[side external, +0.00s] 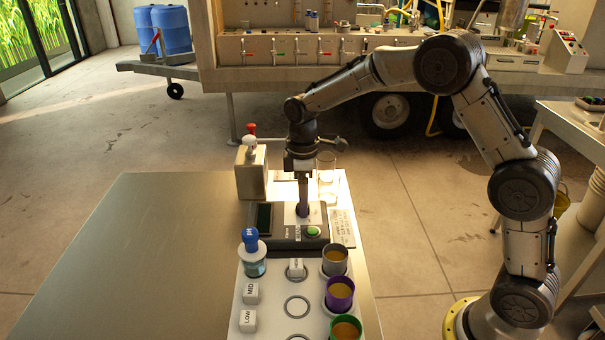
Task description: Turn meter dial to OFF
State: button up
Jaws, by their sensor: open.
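The meter (288,241) is a dark box on the white board, with a dark screen on its left and a green button (312,231) on its front. My gripper (302,208) points straight down over the meter's pale top face, behind the green button. Its fingertips are at or very near that face. The dial is not clearly visible; my gripper covers the place around it. Whether the fingers touch the dial cannot be told. The dial's setting and the OFF mark cannot be read.
A grey box with a red-topped part (251,172) stands behind the meter, left of my gripper. A clear glass (327,167) stands behind right. In front are a blue-capped pH bottle (252,255), white blocks and several cups (340,293). The metal table is bare at left.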

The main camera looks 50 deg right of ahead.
notch_tip(320, 180, up, 13)
dwell(0.3)
jog(key=shift+f, duration=0.1)
jog(key=s+r+m+t, duration=0.2)
jog(key=s+r+t, duration=0.1)
jog(key=s+r, duration=1)
jog(key=s+d+f+m+t, duration=0.1)
jog(key=s+f+m+t, duration=0.1)
jog(key=s+f+m, duration=0.5)
jog(key=s+f, duration=0.5)
jog(key=s, duration=0.4)
jog(key=shift+s+d+f+t, duration=0.15)
jog(key=shift+s+f+t, duration=0.15)
jog(key=shift+s, duration=0.05)
